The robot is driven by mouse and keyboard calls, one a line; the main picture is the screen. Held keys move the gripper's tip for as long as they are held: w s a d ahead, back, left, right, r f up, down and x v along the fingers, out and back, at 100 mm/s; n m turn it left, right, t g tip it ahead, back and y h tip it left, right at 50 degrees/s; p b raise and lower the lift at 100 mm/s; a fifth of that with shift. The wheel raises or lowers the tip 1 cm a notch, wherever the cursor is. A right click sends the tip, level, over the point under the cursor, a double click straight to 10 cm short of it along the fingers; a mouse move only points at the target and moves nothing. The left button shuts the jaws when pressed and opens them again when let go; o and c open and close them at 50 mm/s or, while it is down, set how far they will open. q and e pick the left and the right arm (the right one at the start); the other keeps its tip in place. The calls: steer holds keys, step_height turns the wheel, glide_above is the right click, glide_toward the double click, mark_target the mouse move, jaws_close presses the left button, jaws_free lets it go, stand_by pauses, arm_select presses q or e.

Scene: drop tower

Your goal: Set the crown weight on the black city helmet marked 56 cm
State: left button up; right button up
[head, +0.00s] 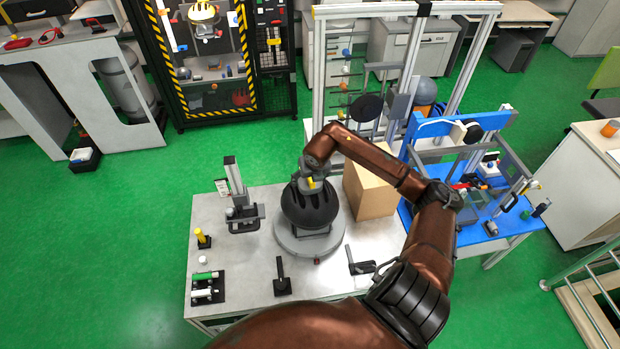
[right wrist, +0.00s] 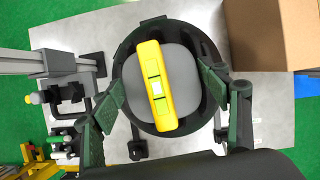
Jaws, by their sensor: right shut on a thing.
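A black helmet (head: 308,212) with vents sits on a round grey stand (head: 288,243) on the bench; its size mark cannot be read. In the right wrist view its dark rim (right wrist: 205,45) shows around the weight. The crown weight (right wrist: 182,72) is a grey rounded block with a yellow spirit level (right wrist: 156,88) across its top. My right gripper (head: 309,181) points down over the helmet's crown, shut on the weight. In the wrist view its fingers lie on both sides of the weight. Whether the weight touches the helmet cannot be told. My left gripper is not in view.
A cardboard box (head: 369,192) stands right of the helmet. A grey upright fixture (head: 236,190) stands left of it. Small black holders (head: 282,280) and green and white cylinders (head: 205,276) lie along the bench's front and left. Bare bench shows between them.

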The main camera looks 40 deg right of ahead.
steer(key=shift+f+b, duration=0.55)
stand_by(0.8)
steer(key=o, duration=2.2)
steer(key=shift+c, duration=0.2)
steer(key=shift+s+f, duration=0.1)
steer(key=shift+f, duration=0.1)
steer(key=shift+s+r, duration=0.1)
steer(key=shift+r, duration=0.35)
steer(key=v, duration=1.1)
steer(key=shift+a, duration=0.15)
steer(key=shift+s+r, duration=0.1)
